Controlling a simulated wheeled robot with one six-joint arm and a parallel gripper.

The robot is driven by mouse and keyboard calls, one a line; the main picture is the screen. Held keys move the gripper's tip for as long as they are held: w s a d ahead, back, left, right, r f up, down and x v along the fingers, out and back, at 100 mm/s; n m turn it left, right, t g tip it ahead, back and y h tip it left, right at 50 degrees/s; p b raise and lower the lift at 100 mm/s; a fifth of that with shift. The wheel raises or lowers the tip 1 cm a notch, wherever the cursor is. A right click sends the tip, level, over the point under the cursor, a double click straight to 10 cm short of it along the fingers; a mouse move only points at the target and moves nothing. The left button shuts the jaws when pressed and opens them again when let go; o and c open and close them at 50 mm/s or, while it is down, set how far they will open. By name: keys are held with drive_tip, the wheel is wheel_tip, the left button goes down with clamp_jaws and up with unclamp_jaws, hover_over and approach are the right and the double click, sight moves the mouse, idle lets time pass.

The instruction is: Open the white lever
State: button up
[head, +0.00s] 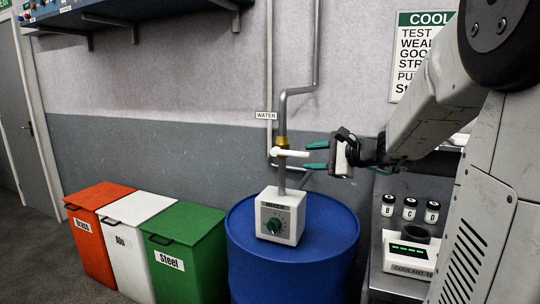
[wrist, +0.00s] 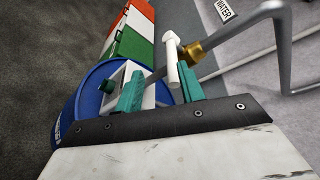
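The white lever (head: 290,153) sits on a brass valve (head: 282,142) on the grey pipe under the WATER label, and points right, roughly level. My gripper (head: 314,156) is just to the right of the lever's tip, facing it, with its green fingers apart, one above the other, and nothing held. In the wrist view the lever (wrist: 171,58) shows beyond my gripper (wrist: 158,72), within the finger gap but nearer the right finger. I cannot tell whether they touch. The brass valve (wrist: 193,53) is behind the right finger.
Below the valve, a white mixer box (head: 280,215) with a green dial stands on a blue drum (head: 330,235). Grey pipes (head: 270,80) run along the wall. A coolant tester (head: 407,255) and several small bottles (head: 410,208) are at right. Red, white and green bins (head: 185,245) stand left.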

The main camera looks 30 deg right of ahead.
sight(305, 154)
drive_tip(key=shift+w+d+m+t+h, duration=0.15)
drive_tip(key=shift+d+m, duration=0.05)
drive_tip(key=shift+d, duration=0.3)
drive_tip(key=shift+w+d+m+t+h, duration=0.1)
drive_tip(key=shift+d+m+t+h, duration=0.1)
drive_tip(key=shift+d, duration=0.25)
drive_tip(key=shift+w, duration=0.4)
drive_tip(key=x, duration=0.6)
drive_tip(key=shift+w+a, duration=0.2)
drive_tip(key=shift+w, duration=0.15)
clamp_jaws()
